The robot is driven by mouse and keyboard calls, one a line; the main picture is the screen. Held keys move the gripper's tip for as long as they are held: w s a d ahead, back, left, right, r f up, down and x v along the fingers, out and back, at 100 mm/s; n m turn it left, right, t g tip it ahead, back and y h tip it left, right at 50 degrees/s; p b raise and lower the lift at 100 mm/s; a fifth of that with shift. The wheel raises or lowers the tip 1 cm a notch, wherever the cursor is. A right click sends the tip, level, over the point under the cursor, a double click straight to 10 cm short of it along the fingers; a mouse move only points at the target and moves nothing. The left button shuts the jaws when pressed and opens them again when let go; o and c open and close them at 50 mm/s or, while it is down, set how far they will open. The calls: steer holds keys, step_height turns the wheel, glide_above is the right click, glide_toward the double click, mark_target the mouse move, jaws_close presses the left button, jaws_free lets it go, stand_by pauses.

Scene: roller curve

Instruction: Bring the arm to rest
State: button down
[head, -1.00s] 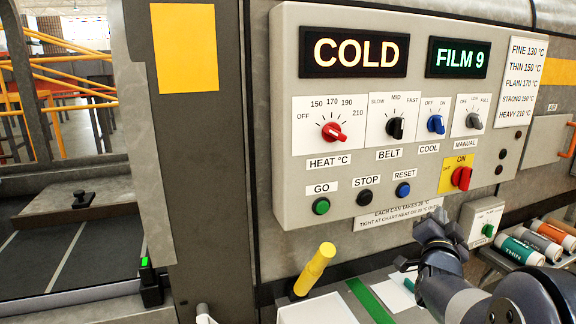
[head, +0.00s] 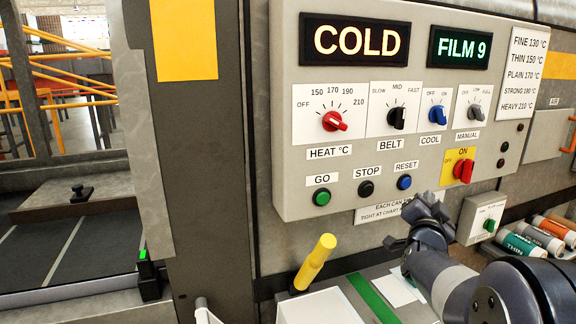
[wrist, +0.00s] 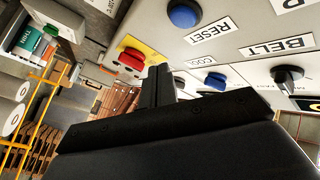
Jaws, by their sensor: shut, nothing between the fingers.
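My gripper (head: 421,212) is in front of the lower edge of the grey control panel (head: 290,205), partly covering the small notice under the buttons. In the wrist view its black fingers (wrist: 157,85) are together with nothing between them. The panel displays read COLD (head: 355,41) and FILM 9 (head: 460,50). The red heat knob (head: 334,121) and the red ON switch (head: 463,171) show on the panel. The green GO button (head: 322,197), the dark STOP button (head: 366,188) and the blue RESET button (head: 404,182) sit below. My gripper appears apart from the buttons.
A yellow-handled lever (head: 316,262) stands below the panel at the left. A small box with a green knob (head: 489,225) and several labelled rolls (head: 521,244) are to the right of my arm. A dark belt (head: 60,250) lies at the far left.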

steer(key=p, duration=0.2)
steer(key=w+p, duration=0.1)
steer(key=p, duration=0.3)
steer(key=shift+w+a+r, duration=0.25)
steer(key=shift+w+a, duration=0.1)
steer(key=shift+w, duration=0.05)
steer(key=shift+p, duration=0.35)
